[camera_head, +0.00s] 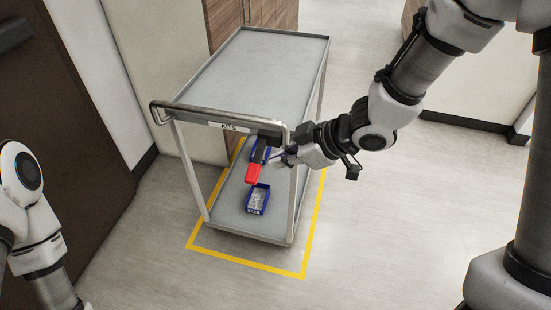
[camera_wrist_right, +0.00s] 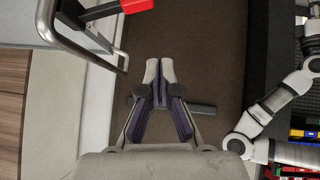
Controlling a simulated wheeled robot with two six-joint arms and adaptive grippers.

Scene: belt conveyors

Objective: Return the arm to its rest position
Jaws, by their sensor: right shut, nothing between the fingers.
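My right gripper (camera_head: 281,156) is just in front of the handle end of a grey cart (camera_head: 262,70), below its top shelf. In the right wrist view the two fingers (camera_wrist_right: 160,68) are shut against each other with nothing between them. The right arm reaches in from the right of the head view. My left arm shows at the left edge of the head view, but its gripper is not in view.
The cart's metal handle (camera_head: 180,112) is close to my right gripper. A red-ended object (camera_head: 253,174) is beside the gripper. A blue bin (camera_head: 257,198) with pale contents sits on the lower shelf. Yellow tape (camera_head: 245,262) surrounds the cart. Floor at right is clear.

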